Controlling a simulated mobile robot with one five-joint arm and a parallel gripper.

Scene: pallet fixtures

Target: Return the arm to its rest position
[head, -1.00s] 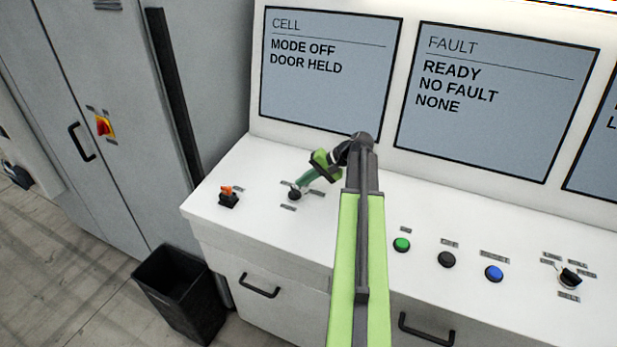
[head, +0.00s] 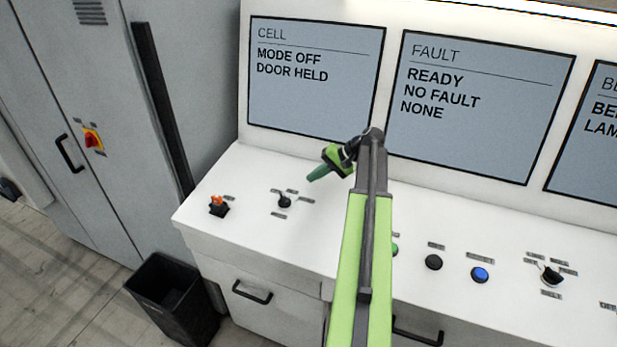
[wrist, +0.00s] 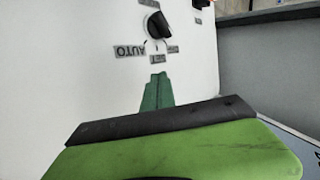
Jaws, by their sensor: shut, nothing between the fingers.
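My arm reaches up over the white console, and my green gripper (head: 318,174) is shut and empty above its top. It points left toward a black rotary selector knob (head: 284,201) and stands clear of it. In the wrist view my shut gripper (wrist: 158,80) points at the same selector knob (wrist: 159,25), with a gap of bare white panel between. A label by the knob reads AUTO.
The console (head: 262,235) carries a small orange-topped switch (head: 217,202), a black button (head: 433,262), a blue button (head: 480,274) and another rotary knob (head: 551,276). Screens stand behind; one reads MODE OFF, DOOR HELD. A black bin (head: 172,300) and grey cabinet (head: 75,120) stand left.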

